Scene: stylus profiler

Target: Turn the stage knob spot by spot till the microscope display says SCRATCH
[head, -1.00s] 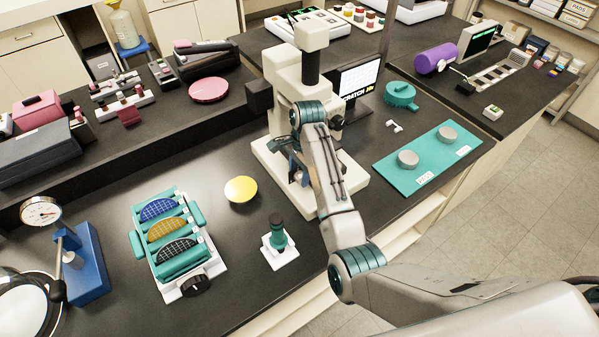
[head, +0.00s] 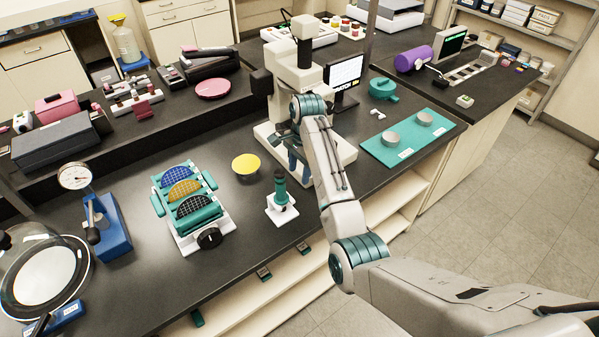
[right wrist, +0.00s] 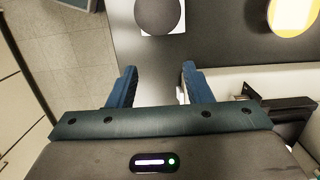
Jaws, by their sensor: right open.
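The white microscope (head: 299,72) stands on the black bench, with its dark tube on top. Its display (head: 346,72) is behind it to the right. The ending "RATCH" shows on the display's dark lower strip, with small yellow text after it that I cannot read; the start is hidden. My right arm crosses in front of the microscope and hides part of its base and stage. I cannot make out the stage knob. My right gripper is low by the microscope's front, mostly hidden in the head view. In the right wrist view its blue fingers (right wrist: 158,88) are apart and empty. My left gripper is out of view.
A green stand on a white base (head: 281,203) and a yellow disc (head: 245,164) are left of the arm. A wafer rack (head: 208,238) with a black knob is further left. A teal mat (head: 405,151) with grey discs lies right.

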